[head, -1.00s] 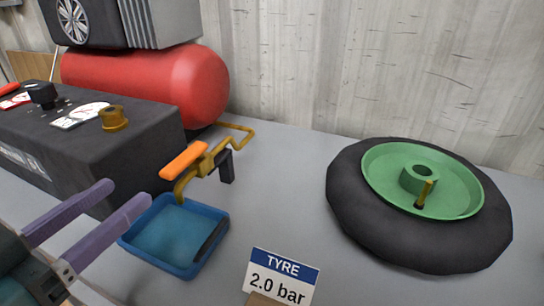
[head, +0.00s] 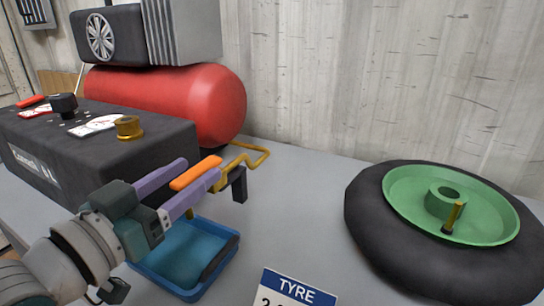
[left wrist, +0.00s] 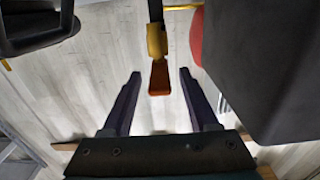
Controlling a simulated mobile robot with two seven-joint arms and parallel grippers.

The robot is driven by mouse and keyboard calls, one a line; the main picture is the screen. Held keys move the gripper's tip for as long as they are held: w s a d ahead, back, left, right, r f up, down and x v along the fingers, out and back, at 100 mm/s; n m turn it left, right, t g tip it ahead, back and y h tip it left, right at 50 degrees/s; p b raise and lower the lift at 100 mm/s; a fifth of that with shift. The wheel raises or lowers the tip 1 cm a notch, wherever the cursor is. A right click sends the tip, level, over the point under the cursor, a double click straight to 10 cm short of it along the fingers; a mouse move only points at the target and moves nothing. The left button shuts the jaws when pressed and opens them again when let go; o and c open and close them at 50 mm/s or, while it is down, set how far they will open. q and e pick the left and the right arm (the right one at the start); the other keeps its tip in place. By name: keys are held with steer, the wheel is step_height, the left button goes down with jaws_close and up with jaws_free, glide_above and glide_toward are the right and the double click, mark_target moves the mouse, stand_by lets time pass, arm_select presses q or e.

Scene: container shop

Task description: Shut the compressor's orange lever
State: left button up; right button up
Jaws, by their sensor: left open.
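The orange lever (head: 196,173) sits on a brass valve body on the yellow pipe (head: 255,158), in front of the red compressor tank (head: 175,92). My left gripper (head: 199,169) is open, with its purple fingers reaching towards the lever from the lower left. In the left wrist view the orange lever end (left wrist: 159,78) lies between the two open fingertips (left wrist: 160,76), with a gap on each side. The fingers partly hide the valve in the head view. My right gripper is not in view.
A dark control box (head: 100,150) with gauges and a brass knob (head: 128,127) stands left of the lever. A blue tray (head: 232,250) lies below the gripper. A tyre on a green wheel (head: 430,205) lies at right. A TYRE sign (head: 295,285) stands in front. The bench between is clear.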

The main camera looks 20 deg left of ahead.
arm_select(q)
jaws_close()
stand_by(0.5)
stand_by(0.9)
